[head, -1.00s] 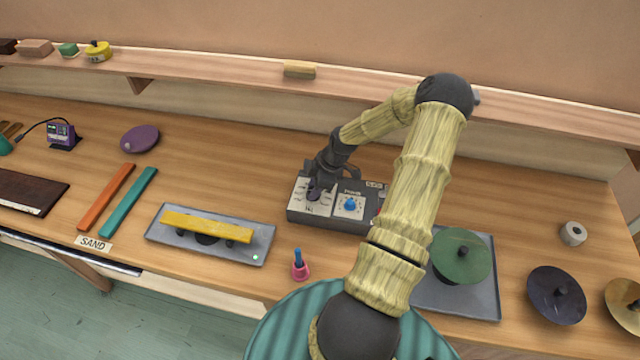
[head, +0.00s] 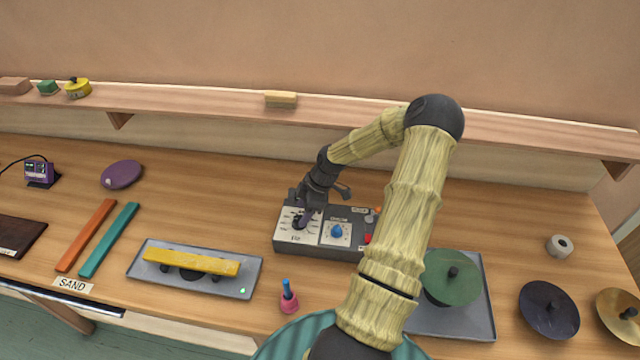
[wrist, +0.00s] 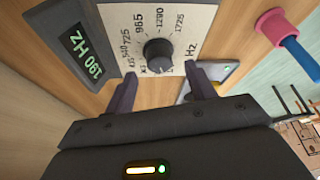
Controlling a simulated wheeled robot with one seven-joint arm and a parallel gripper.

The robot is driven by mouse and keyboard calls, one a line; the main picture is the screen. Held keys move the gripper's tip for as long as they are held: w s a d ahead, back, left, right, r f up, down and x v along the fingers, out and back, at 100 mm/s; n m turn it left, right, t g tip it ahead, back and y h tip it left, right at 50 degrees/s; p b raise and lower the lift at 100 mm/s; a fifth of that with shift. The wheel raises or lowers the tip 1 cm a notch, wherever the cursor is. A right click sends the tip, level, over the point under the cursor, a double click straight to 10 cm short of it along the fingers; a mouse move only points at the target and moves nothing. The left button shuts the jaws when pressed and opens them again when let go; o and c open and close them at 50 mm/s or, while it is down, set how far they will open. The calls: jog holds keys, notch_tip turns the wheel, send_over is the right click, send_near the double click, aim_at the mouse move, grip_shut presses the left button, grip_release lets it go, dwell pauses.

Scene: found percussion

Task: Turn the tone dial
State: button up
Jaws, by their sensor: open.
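The tone dial is a black knob (wrist: 158,53) on a white scale plate marked in Hz, seen in the wrist view. The plate sits on the left part of a dark grey control box (head: 312,251) in the head view. A green readout (wrist: 85,55) beside the plate shows 190 HZ. My gripper (wrist: 160,85) is open, with one finger on each side of the knob's near side; the knob sits centred beyond the fingertips. I cannot tell whether either finger touches it.
A blue knob (head: 337,231) and a red button (head: 367,239) are on the same box. A yellow bar on a grey tray (head: 140,266) stands to the left. A pink holder with a blue handle (head: 288,299) stands in front. A green disc (head: 452,277) is at right.

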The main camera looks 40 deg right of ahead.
jog(key=b+v, duration=0.2)
jog(key=v, duration=1.2)
jog(key=shift+d+r, duration=0.2)
jog(key=shift+d, duration=0.15)
jog(key=shift+s, duration=0.15)
